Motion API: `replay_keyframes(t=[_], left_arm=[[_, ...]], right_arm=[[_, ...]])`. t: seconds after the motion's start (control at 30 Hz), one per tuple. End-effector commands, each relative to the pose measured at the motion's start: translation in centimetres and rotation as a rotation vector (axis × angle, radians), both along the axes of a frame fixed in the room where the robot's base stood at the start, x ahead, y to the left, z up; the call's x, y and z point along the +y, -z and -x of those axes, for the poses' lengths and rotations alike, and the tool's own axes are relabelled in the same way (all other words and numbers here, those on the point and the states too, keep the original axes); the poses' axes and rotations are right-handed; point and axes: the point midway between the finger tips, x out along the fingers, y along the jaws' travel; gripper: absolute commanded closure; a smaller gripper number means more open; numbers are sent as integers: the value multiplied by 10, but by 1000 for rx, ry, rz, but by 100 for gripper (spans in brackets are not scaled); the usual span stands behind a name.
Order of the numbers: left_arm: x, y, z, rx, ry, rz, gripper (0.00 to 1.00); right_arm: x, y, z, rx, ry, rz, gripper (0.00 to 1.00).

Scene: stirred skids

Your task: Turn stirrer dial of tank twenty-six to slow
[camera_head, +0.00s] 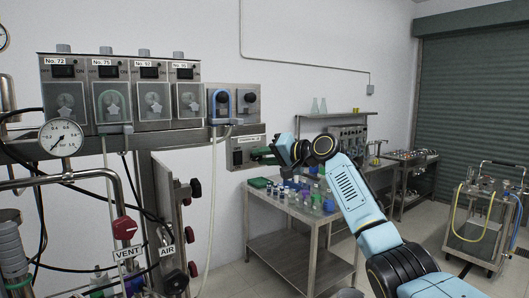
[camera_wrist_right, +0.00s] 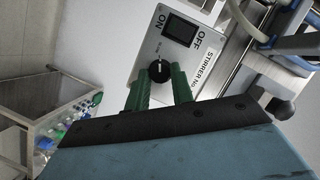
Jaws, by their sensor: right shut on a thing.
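The green fingers of my right gripper (camera_wrist_right: 160,76) are shut on the dial, one on each side. In the head view the box (camera_head: 238,158) is on the wall at the centre, its label too small to read. There my right gripper (camera_head: 262,155) reaches it from the right and hides the dial. My left gripper is not in view.
A row of numbered switch boxes (camera_head: 120,85) hangs at upper left, with a pressure gauge (camera_head: 62,138) and pipes below. A steel table (camera_head: 290,207) with small bottles stands below my right arm. A hose (camera_head: 213,190) hangs left of the stirrer box.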

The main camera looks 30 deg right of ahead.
Motion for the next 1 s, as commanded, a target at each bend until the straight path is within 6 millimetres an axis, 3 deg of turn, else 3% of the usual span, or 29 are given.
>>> replay_keyframes(t=[0.77, 0.8, 0.93, 1.0], left_arm=[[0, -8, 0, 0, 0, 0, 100], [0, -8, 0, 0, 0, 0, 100], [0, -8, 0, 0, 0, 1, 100], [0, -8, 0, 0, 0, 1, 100]], right_arm=[[0, -1, 0, -16, 1, 104, 99], [0, -1, 0, -16, 1, 104, 74], [0, -1, 0, -16, 1, 104, 57], [0, -1, 0, -16, 1, 103, 55]])
